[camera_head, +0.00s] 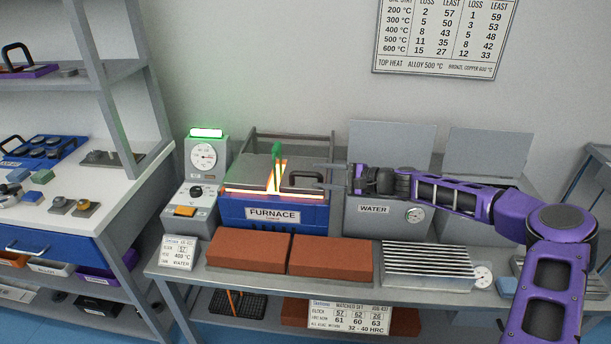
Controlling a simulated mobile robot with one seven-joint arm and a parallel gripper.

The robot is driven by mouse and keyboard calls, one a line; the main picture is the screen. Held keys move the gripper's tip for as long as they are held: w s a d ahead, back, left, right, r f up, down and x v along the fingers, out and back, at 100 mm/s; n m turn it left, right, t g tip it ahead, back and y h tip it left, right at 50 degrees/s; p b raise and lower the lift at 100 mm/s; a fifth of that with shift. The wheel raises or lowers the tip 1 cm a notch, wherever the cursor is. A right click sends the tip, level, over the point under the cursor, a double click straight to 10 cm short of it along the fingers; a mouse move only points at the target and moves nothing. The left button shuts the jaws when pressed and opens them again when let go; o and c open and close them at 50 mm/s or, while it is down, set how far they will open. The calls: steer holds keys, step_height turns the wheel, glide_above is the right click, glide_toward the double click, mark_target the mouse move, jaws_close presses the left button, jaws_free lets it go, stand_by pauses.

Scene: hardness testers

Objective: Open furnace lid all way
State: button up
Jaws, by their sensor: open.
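The blue furnace (262,213) stands on the bench left of centre, labelled FURNACE. Orange glow shows in a narrow strip along the front edge and in an upright gap near the middle of the lid. A green-topped piece (277,149) stands up at that gap.
A rail frame (291,134) rises behind the furnace. Right of it is the WATER tank (373,225) with a raised panel. Red bricks (330,257) and a ribbed rack (428,260) lie in front. A dial gauge unit (204,157) stands close on the left.

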mark_target(313, 175)
steer(key=x, duration=0.5)
steer(key=shift+w+a+f, duration=0.1)
steer(key=shift+a, duration=0.1)
jaws_close()
stand_by(1.2)
